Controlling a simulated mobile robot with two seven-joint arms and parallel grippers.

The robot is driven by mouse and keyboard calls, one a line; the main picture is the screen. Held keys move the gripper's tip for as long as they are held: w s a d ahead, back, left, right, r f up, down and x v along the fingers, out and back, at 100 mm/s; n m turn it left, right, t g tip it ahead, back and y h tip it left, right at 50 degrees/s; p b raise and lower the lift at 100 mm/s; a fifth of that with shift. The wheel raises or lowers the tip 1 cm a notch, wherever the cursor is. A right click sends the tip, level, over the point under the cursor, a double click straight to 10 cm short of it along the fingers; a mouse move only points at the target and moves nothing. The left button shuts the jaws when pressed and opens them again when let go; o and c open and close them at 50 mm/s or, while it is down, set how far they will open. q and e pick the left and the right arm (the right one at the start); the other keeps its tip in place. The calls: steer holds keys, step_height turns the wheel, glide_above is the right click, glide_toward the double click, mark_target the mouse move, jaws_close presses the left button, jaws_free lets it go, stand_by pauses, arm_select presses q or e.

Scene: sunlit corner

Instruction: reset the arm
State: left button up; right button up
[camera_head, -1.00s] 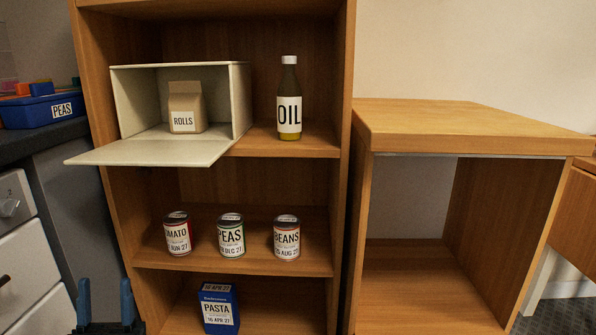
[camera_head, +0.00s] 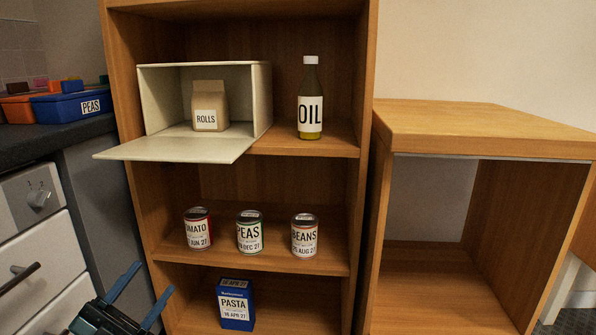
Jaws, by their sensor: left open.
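My left gripper (camera_head: 141,291) shows at the lower left in the head view. Its two blue fingers are spread apart with nothing between them. It is tilted, in front of the drawers and the left side of the shelf unit (camera_head: 131,200). It is left of the blue pasta box (camera_head: 236,305) and apart from it. My right gripper is not in view.
Tomato (camera_head: 198,229), peas (camera_head: 250,233) and beans (camera_head: 304,236) cans stand on the middle shelf. Above are an open cream box (camera_head: 262,100) holding a rolls bag (camera_head: 209,106), and an oil bottle (camera_head: 310,98). An empty wooden cabinet (camera_head: 480,125) stands right.

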arm_select(q)
steer(key=s+d+f+n+g+y, duration=0.2)
steer(key=s+d+n, duration=0.2)
steer(key=s+d, duration=0.4)
steer(key=s+d+f+n+g+y, duration=0.1)
steer(key=s+d+n+y, duration=0.3)
steer(key=d, duration=0.6)
steer(key=s+a+r+n+g+y+p, duration=0.1)
steer(key=r+p, duration=0.5)
steer(key=p, duration=1.4)
steer(key=s+a+r+n+g+y+p, duration=0.1)
steer(key=a+r+n+g+y+p, duration=0.3)
steer(key=p, duration=1.6)
step_height(320, 180, up, 2)
steer(key=n+y, duration=0.2)
steer(key=shift+a+g+y, duration=0.15)
steer(key=shift+g+y, duration=0.15)
steer(key=shift+y, duration=0.1)
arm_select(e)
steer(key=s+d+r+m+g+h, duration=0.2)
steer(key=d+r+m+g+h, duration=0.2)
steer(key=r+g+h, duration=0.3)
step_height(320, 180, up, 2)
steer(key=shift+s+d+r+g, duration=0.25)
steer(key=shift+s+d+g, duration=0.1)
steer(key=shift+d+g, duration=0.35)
